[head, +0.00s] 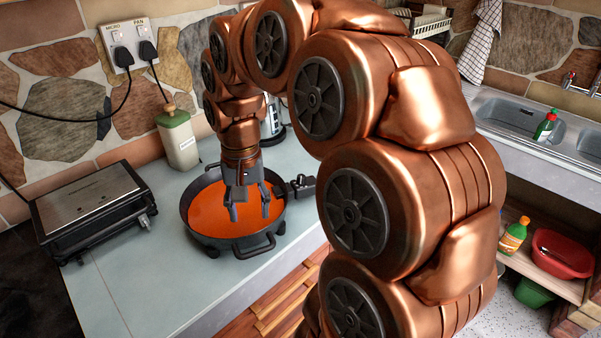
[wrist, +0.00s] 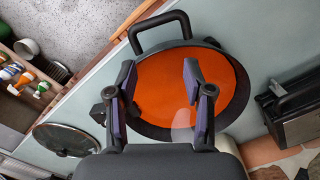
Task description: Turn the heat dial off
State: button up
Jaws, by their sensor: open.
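A black electric pan (head: 196,236) filled with orange liquid stands on the counter; it also shows in the wrist view (wrist: 236,92). A small black control block (head: 300,187) sticks out from the pan's right side in the head view. It appears to carry the heat dial, but its markings are too small to read. In the wrist view the block (wrist: 98,112) is partly hidden behind the left finger. My gripper (head: 249,212) points down over the pan, open and empty. Its two fingers are spread in the wrist view (wrist: 158,80), apart from the control block.
A glass lid (wrist: 66,140) lies near the control block. The counter (head: 130,280) is clear in front. A sink (head: 510,115) is at right.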

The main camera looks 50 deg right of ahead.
jog(key=w+d+m, duration=0.5)
jog(key=d, duration=0.6)
jog(key=m, duration=0.4)
send_over(301, 176)
jog(key=shift+s+t, duration=0.15)
jog(key=shift+t, duration=0.25)
jog(key=shift+d+f, duration=0.1)
jog(key=shift+d, duration=0.05)
jog(key=shift+f+p, duration=1.35)
jog(key=shift+f, duration=2.45)
jog(key=shift+c, duration=0.2)
grip_shut()
